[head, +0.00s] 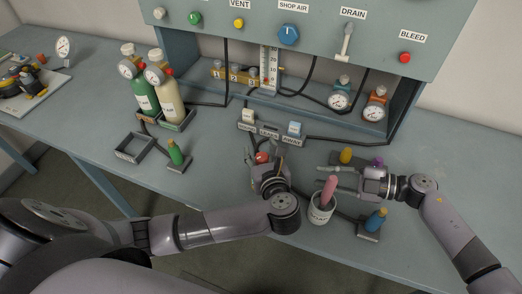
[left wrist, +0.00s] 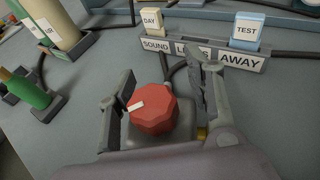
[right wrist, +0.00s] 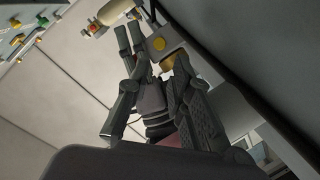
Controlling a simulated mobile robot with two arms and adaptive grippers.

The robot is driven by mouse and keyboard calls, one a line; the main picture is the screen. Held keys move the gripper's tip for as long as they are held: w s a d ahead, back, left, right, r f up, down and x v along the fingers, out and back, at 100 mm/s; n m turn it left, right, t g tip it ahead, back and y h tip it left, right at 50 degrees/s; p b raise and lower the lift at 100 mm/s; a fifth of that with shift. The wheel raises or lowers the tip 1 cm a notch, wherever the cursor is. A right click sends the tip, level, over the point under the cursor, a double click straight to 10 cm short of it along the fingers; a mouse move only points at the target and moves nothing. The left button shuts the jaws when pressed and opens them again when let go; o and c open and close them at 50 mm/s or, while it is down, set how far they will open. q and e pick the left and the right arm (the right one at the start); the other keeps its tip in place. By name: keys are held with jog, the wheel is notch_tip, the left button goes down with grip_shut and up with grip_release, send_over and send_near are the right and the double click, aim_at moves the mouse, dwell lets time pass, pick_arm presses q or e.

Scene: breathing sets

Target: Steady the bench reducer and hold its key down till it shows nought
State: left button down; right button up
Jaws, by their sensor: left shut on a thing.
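The bench reducer is a grey block with a faceted red knob (left wrist: 153,108) and a white mark on it. A bit of yellow (left wrist: 201,133) shows at its right side. The red knob also shows in the head view (head: 262,157). My left gripper (left wrist: 160,98) is shut on the reducer, a finger on each side of the block.
A white cup (head: 320,212) with a pink-handled thing stands below the right gripper. Yellow (head: 346,155), purple and blue (head: 376,219) things lie around the right gripper. A labelled block (head: 270,131) stands behind the reducer. Gas bottles (head: 144,92) stand at left.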

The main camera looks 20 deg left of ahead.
grip_shut()
dwell(1.2)
